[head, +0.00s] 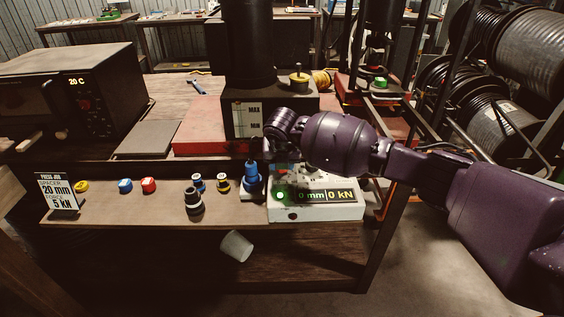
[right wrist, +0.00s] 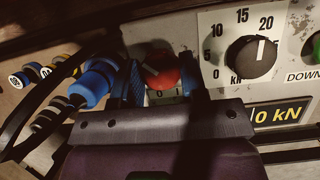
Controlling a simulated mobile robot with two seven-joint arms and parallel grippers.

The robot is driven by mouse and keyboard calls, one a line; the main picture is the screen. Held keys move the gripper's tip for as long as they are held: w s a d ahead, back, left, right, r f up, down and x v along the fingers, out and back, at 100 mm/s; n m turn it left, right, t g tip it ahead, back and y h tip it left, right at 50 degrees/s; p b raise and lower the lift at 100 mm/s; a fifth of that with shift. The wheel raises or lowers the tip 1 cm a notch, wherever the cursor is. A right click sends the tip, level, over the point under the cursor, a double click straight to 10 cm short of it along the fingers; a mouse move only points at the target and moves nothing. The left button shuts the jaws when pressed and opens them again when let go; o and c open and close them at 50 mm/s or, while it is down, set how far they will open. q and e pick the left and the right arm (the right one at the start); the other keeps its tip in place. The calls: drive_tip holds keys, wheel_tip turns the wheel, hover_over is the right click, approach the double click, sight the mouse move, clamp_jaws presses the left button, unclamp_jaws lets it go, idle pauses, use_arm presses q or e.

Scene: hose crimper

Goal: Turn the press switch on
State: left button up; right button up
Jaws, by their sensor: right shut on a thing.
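The press control box (head: 345,212) stands at the right end of the front bench, its display reading 0 mm and 0 kN. The red press switch (right wrist: 160,70) shows in the right wrist view, with a white mark on it and 0 and 1 printed below. My right gripper (right wrist: 160,82) has its two blue fingers on either side of the switch and is shut on it. In the head view the right gripper (head: 284,165) covers the switch. My left gripper is not in view.
A black kN dial (right wrist: 251,58) and a green DOWN button (right wrist: 314,46) are right of the switch. A blue hose fitting (head: 252,180) stands just left of the box. Several smaller fittings and a sign (head: 57,193) are further left.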

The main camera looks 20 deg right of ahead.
drive_tip(key=shift+r, duration=0.1)
drive_tip(key=o, duration=0.9)
drive_tip(key=v, duration=1)
drive_tip(key=shift+s+r, duration=0.2)
drive_tip(key=shift+r, duration=0.1)
drive_tip(key=shift+a, duration=0.1)
